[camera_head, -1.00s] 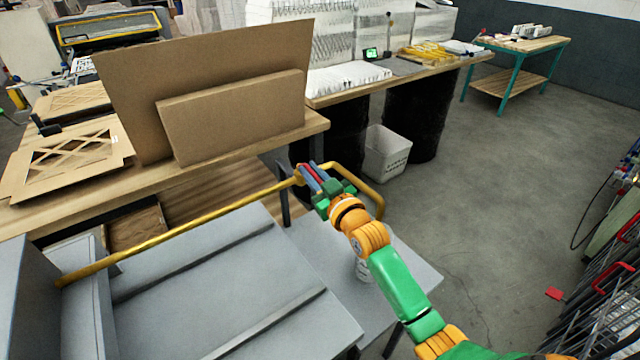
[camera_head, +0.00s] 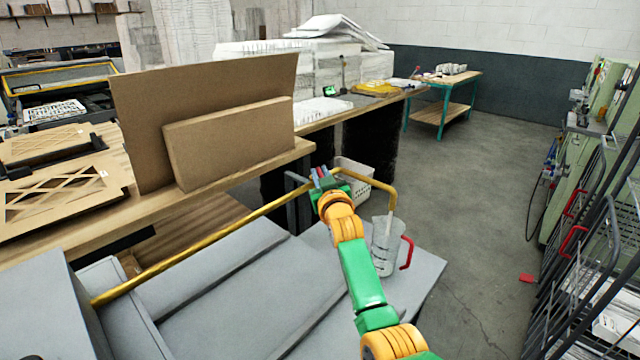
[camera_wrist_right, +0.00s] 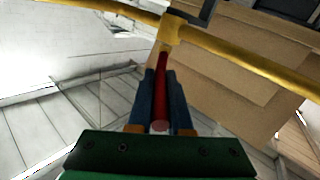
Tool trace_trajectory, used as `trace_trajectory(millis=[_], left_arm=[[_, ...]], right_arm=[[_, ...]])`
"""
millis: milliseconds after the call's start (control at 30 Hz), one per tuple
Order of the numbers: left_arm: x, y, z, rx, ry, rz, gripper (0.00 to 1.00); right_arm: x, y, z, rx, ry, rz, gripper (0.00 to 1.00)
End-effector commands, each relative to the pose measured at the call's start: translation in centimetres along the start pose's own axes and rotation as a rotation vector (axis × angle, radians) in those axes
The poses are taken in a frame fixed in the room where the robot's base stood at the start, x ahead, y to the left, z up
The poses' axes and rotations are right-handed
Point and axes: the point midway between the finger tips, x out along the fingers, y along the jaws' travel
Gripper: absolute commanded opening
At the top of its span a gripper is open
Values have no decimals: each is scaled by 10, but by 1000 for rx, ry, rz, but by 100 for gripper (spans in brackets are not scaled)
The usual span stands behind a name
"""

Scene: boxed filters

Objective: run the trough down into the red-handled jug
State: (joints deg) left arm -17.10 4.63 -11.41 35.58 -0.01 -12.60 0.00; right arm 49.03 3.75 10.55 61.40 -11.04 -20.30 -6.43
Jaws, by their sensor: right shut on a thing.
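A yellow pipe (camera_head: 215,238) runs over the grey trough (camera_head: 235,290) and bends down at its right end. The clear jug (camera_head: 384,258) stands upright on the grey top under that end, its red handle (camera_head: 408,251) facing right. A pale streak shows between the pipe's end and the jug; I cannot tell for sure that it is liquid, nor the level in the jug. My right gripper (camera_head: 320,175) is at the pipe. In the right wrist view its blue fingers are shut on a red lever (camera_wrist_right: 162,75) joined to the pipe. My left gripper is out of view.
A wooden bench (camera_head: 160,212) with brown boards (camera_head: 215,115) stands behind the trough. A white basket (camera_head: 352,182) is on the floor beyond the pipe. Wire racks (camera_head: 590,270) stand at the right. The floor between is mostly clear.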

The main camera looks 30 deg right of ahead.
Motion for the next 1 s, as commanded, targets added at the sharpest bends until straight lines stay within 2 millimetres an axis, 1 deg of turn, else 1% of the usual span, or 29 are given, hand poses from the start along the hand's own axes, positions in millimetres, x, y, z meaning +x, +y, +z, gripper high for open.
trace_trajectory(millis=[367,400,467,500,833,933,1000], left_arm=[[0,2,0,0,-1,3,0],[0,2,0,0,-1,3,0],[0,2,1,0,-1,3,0],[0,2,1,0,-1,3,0],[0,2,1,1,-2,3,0],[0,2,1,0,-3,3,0],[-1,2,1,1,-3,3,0]], right_arm=[[1,0,-1,1,0,0,0],[1,0,-1,1,0,0,28],[1,0,-1,1,0,1,44],[1,0,-1,1,0,1,47],[-2,0,-1,0,1,2,47],[-11,0,0,-1,1,2,47],[-20,0,0,0,2,1,47]])
